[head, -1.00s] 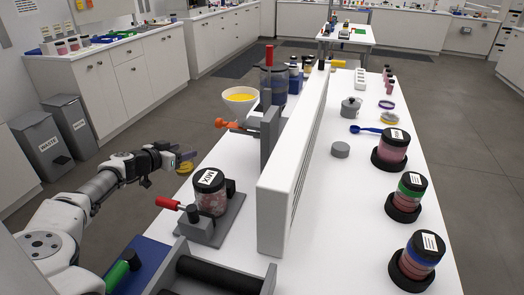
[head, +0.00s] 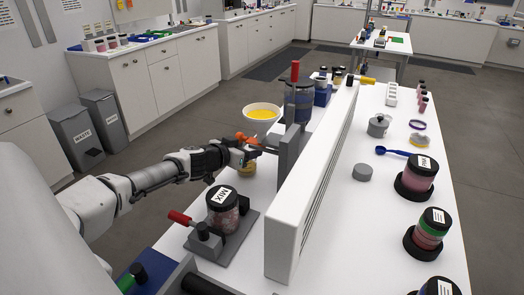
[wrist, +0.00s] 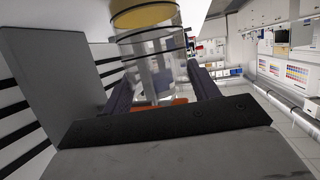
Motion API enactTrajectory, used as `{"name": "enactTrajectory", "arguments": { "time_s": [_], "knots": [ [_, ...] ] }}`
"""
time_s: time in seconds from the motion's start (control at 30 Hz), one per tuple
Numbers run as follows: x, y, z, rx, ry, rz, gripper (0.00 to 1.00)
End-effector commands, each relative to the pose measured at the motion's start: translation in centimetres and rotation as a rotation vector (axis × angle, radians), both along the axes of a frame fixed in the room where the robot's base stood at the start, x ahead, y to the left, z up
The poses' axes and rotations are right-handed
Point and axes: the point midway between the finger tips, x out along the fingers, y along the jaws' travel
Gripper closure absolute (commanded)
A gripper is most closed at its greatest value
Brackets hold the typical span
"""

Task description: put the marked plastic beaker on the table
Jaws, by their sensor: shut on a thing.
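My gripper (head: 250,153) is at the left part of the white table, beside the grey upright plate. It is shut on a clear plastic beaker with yellow at its lower end (head: 247,170). The beaker also shows between the two fingers in the wrist view (wrist: 155,65), with a yellow round part at the top of the picture. Its mark cannot be made out. The beaker looks upright and over the table (head: 258,205); I cannot tell whether it touches the top. My gripper hides much of it in the head view.
An orange-handled clamp (head: 246,138) and a white bowl of yellow powder (head: 262,113) are just behind. A MIX jar (head: 222,208) on a grey stand with a red handle is in front. A long white divider (head: 310,190) stands to the right, with jars beyond it.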

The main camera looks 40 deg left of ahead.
Motion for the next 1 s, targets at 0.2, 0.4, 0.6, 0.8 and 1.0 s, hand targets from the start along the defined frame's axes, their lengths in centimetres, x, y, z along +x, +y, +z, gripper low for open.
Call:
{"name": "enactTrajectory", "arguments": {
  "time_s": [0.2, 0.4, 0.6, 0.8, 1.0],
  "knots": [
    [0.4, -1.9, 0.1, -0.001, 0.0, -0.001, 0.67],
    [1.2, -5.2, 0.2, -0.001, -0.001, -0.002, 0.67],
    [1.3, -5.3, -0.1, 0.002, -0.001, 0.002, 0.67],
    [1.3, -5.3, -0.2, 0.002, 0.0, 0.002, 0.67],
    [1.3, -5.3, -0.4, 0.002, 0.0, 0.002, 0.26]
  ]
}}
